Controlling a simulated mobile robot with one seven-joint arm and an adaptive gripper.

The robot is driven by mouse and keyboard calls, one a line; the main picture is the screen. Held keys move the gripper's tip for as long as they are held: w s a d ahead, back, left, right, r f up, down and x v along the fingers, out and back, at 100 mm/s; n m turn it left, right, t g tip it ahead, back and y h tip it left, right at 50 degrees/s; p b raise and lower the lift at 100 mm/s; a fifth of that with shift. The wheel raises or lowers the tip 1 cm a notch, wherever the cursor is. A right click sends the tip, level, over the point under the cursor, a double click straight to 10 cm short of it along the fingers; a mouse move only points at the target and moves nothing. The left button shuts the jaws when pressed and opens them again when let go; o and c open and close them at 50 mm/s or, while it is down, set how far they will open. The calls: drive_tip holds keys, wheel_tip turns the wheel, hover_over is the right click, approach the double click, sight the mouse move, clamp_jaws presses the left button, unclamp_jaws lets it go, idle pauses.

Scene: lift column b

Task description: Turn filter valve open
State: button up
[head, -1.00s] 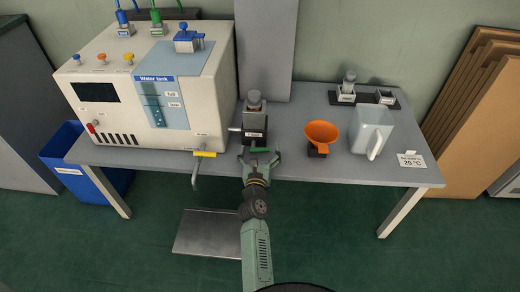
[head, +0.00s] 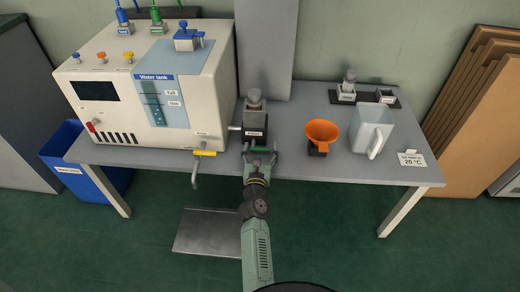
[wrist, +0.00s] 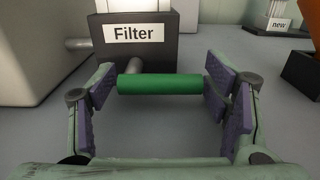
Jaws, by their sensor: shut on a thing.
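The filter (head: 254,120) is a dark block with a grey cap, standing on the table right of the water tank machine. In the wrist view its white "Filter" label (wrist: 135,34) faces me. The filter valve has a green bar handle (wrist: 160,84) on a short pale stem at the front of the block. The bar lies crosswise, level in the wrist view, and shows in the head view (head: 258,149). My gripper (wrist: 162,86) has one purple-padded finger at each end of the bar and is shut on it lengthwise.
The water tank machine (head: 150,85) stands left, with a yellow-handled tap (head: 204,153) near my gripper. An orange funnel (head: 322,133) and a clear jug (head: 371,132) stand right. A dark holder (head: 364,99) sits behind them. The table (head: 300,170) is bare around the gripper's right side.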

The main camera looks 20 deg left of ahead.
drive_tip(key=o, duration=1.2)
drive_tip(key=v, duration=0.7)
drive_tip(key=shift+s+d, duration=0.1)
drive_tip(key=shift+s, duration=0.15)
drive_tip(key=shift+r, duration=0.15)
